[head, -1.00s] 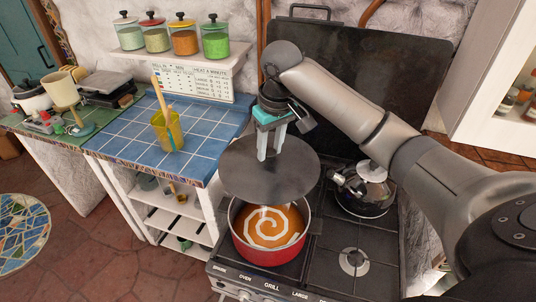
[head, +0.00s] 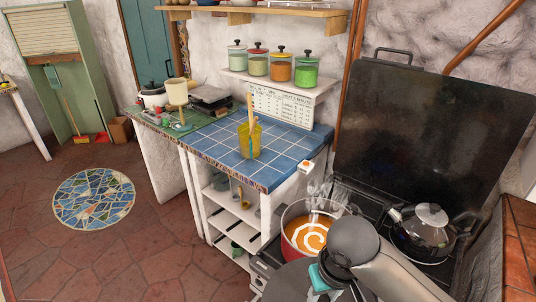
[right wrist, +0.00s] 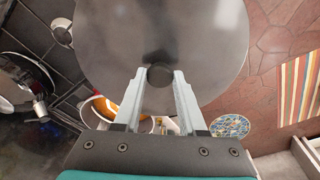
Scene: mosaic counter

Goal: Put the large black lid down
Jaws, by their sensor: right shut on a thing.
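The large black lid (head: 280,284) shows in the head view at the bottom edge, in front of the stove and partly hidden by my right arm. In the right wrist view the lid (right wrist: 205,60) is a wide dark disc with its round knob between my fingers. My right gripper (right wrist: 160,78) is shut on that knob and holds the lid in the air. In the head view my right gripper (head: 320,284) is partly hidden by the wrist. My left gripper is not in view.
A red pot (head: 288,226) of orange soup with a white swirl stands uncovered on the stove. A dark kettle (head: 425,238) stands behind it to the right. The blue tiled counter (head: 215,148) holds a yellow cup (head: 249,140) with utensils and has bare tiles around it.

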